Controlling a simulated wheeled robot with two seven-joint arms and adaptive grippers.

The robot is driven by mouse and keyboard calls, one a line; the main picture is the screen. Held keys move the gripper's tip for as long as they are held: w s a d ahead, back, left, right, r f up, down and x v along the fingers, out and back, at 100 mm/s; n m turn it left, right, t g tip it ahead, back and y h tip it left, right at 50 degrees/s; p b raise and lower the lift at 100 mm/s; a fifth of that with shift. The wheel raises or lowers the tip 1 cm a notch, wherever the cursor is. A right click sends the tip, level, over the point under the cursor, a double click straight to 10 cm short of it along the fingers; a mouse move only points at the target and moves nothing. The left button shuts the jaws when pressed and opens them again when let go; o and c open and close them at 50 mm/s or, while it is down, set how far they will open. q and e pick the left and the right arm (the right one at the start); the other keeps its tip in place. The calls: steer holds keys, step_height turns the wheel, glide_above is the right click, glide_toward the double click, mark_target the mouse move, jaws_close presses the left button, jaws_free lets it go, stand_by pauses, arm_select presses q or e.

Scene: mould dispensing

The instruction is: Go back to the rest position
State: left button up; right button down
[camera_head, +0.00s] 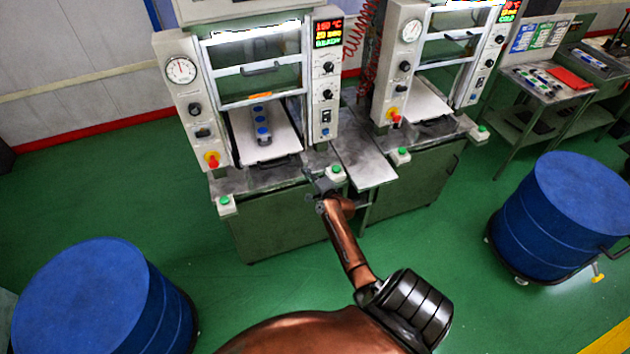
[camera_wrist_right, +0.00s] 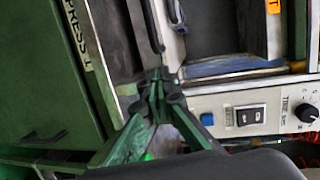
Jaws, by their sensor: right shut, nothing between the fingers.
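My right arm reaches forward from the bottom middle of the head view. Its gripper (camera_head: 322,186) is at the front edge of the left press (camera_head: 265,90), close to the green button (camera_head: 336,170) on the press's right front corner. In the right wrist view the gripper's fingers (camera_wrist_right: 158,75) are together and hold nothing. The press's control panel (camera_wrist_right: 250,110) with a rocker switch and a knob is close beside them. My left gripper shows in neither view.
A second press (camera_head: 430,60) stands to the right, with a metal side table (camera_head: 366,160) between the two. Blue drums stand at the lower left (camera_head: 85,300) and at the right (camera_head: 570,205). A work table (camera_head: 545,95) is at the back right. The green floor between is clear.

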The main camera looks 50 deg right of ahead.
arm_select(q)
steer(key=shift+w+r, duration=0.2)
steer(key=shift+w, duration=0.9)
arm_select(e)
steer(key=v, duration=0.2)
steer(key=a+v, duration=0.1)
steer(key=v, duration=0.2)
steer(key=shift+s+a, duration=0.15)
steer(key=shift+a, duration=0.1)
